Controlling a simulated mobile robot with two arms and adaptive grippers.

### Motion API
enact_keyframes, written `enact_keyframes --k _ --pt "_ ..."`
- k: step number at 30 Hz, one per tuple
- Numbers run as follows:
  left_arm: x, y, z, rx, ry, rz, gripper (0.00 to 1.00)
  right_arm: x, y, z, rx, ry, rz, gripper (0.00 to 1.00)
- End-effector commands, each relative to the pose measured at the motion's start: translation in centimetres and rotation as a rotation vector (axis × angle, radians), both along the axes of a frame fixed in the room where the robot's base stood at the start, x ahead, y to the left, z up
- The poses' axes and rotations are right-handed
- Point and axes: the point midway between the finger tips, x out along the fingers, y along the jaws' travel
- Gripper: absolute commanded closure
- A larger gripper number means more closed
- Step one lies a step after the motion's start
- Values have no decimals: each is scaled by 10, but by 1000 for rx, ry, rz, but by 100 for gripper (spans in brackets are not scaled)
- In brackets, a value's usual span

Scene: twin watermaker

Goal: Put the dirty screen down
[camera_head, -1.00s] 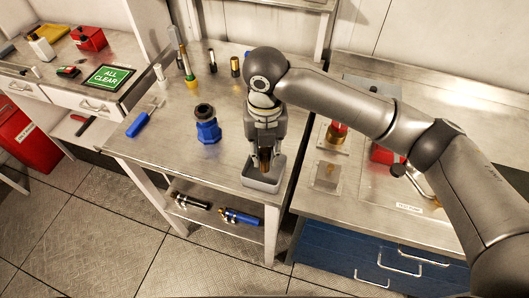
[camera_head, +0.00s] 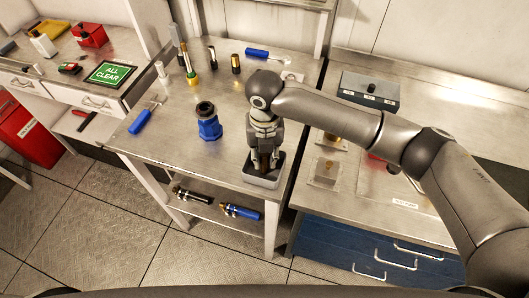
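My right gripper (camera_head: 264,162) points down over the small grey tray (camera_head: 261,182) at the front right of the steel table. Its fingers are closed around a small brownish cylinder, the dirty screen (camera_head: 264,158). The screen is low, at or inside the tray. The gripper hides most of it, so I cannot tell whether it touches the tray floor. My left gripper is not in view.
A blue housing (camera_head: 208,127) with a dark top stands left of the tray. A blue-handled tool (camera_head: 140,121) lies at the table's left edge. Several small upright parts stand at the back. A grey box (camera_head: 368,92) sits on the right counter.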

Motion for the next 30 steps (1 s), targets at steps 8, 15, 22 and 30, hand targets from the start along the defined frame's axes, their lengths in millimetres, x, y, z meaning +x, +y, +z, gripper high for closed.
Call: enact_keyframes --k 8,15,22,30 --pt "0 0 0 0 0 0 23 0 0 0 0 1 0 56" --pt "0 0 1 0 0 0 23 0 0 5 1 -1 1 56" --pt "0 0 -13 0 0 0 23 1 1 40 2 -5 1 56" --pt "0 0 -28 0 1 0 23 1 0 97 1 -3 1 56"
